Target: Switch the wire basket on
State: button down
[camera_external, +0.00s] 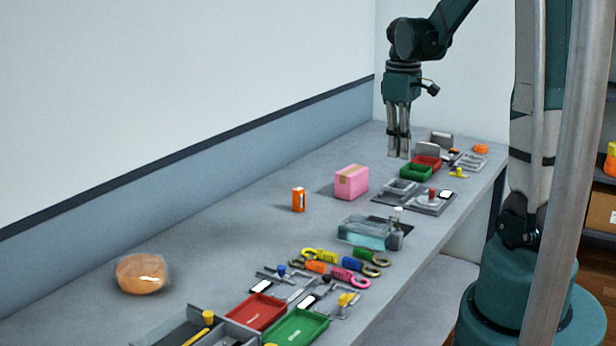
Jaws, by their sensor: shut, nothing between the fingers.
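I cannot make out a clear wire basket with a switch. A rounded orange-tan object (142,273) with a pale, blurred outline sits at the near left of the table, and I cannot tell if it is a basket. My gripper (398,155) points straight down over the far end of the table, its fingers together and empty. It is beside the green tray (416,172), and its height above the table is hard to judge. Small fixtures with coloured knobs stand near it, including one with a red knob (432,192) and one with a yellow knob (459,170).
A pink box (351,181), an orange can (298,199) and a clear bluish container (365,232) stand mid-table. Coloured straps or clips (340,263) lie nearer, before red (256,311) and green (296,328) trays. The table's left middle (225,240) is clear; a wall runs along its left.

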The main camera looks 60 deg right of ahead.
aim_at(396, 209)
jog(key=shift+f, duration=0.1)
jog(key=shift+f, duration=6.9)
jog(key=shift+f, duration=0.1)
jog(key=shift+f+b, duration=1.7)
jog(key=shift+f, duration=0.45)
jog(key=shift+s, duration=0.1)
jog(key=shift+r, duration=0.15)
notch_tip(396, 209, up, 4)
jog(key=shift+r+p, duration=0.2)
jog(key=shift+p, duration=0.95)
notch_tip(396, 209, up, 9)
jog(key=shift+r, duration=0.2)
